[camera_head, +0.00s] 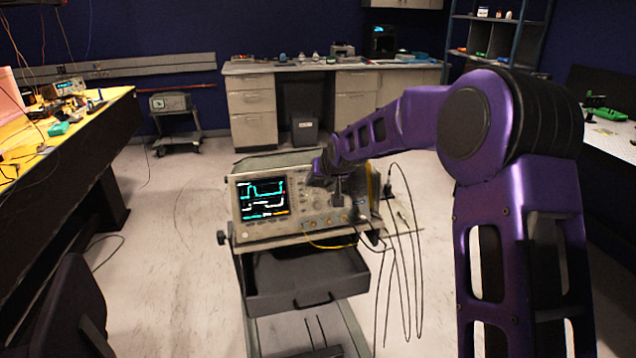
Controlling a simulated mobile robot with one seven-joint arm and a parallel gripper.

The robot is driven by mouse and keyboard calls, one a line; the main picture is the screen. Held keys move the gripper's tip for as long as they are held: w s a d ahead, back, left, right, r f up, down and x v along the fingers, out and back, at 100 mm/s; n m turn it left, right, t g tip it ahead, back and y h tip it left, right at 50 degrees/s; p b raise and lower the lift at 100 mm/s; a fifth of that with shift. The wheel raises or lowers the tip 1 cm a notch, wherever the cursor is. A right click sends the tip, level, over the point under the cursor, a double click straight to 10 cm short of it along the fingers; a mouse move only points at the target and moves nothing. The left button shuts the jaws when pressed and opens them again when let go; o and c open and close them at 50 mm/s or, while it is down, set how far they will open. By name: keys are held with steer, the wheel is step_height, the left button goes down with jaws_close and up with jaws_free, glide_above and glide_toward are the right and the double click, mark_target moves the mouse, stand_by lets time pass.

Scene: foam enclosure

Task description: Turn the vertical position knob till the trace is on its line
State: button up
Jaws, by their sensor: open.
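The oscilloscope (305,193) stands on a cart in the middle of the view. Its lit screen (263,198) shows a cyan stepped trace in the upper part, a white trace below it and coloured marks along the bottom. My gripper (338,200) is open at the right part of the front panel, among the controls. The vertical position knob is too small to tell from the other knobs, and my arm and gripper cover part of the panel. I cannot tell whether the fingers are around a knob or touching one.
The cart has an open drawer (305,290) below the oscilloscope. Black cables (408,270) hang in loops at its right, and a yellow cable (325,246) runs under the panel. A yellow-topped bench (65,125) is at left. The floor (165,270) left of the cart is mostly clear.

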steer(key=shift+w+a+f, duration=0.15)
steer(key=shift+w+f, duration=0.1)
steer(key=shift+f, duration=0.05)
steer(key=shift+c, duration=0.3)
jaws_close()
steer(key=shift+b, duration=0.3)
steer(key=n+b, duration=0.1)
steer(key=n+h+b, duration=0.1)
steer(key=b, duration=0.1)
steer(key=shift+s+a+f, duration=0.1)
steer(key=shift+a+f, duration=0.1)
steer(key=shift+f, duration=0.05)
steer(key=n+t+h+b, duration=0.1)
steer(key=n+b, duration=0.2)
steer(key=shift+s+a+n, duration=0.1)
steer(key=shift+a+n, duration=0.05)
steer(key=shift+n, duration=0.25)
steer(key=n+h, duration=0.1)
steer(key=n, duration=0.1)
steer(key=n+t+b, duration=0.1)
steer(key=n, duration=0.1)
steer(key=shift+s+a+t+h, duration=0.1)
steer(key=shift+a+t+h, duration=0.05)
steer(key=shift+t+h, duration=0.2)
steer(key=shift+n+t+h, duration=0.25)
steer(key=shift+n+t, duration=0.2)
steer(key=shift+n, duration=1.05)
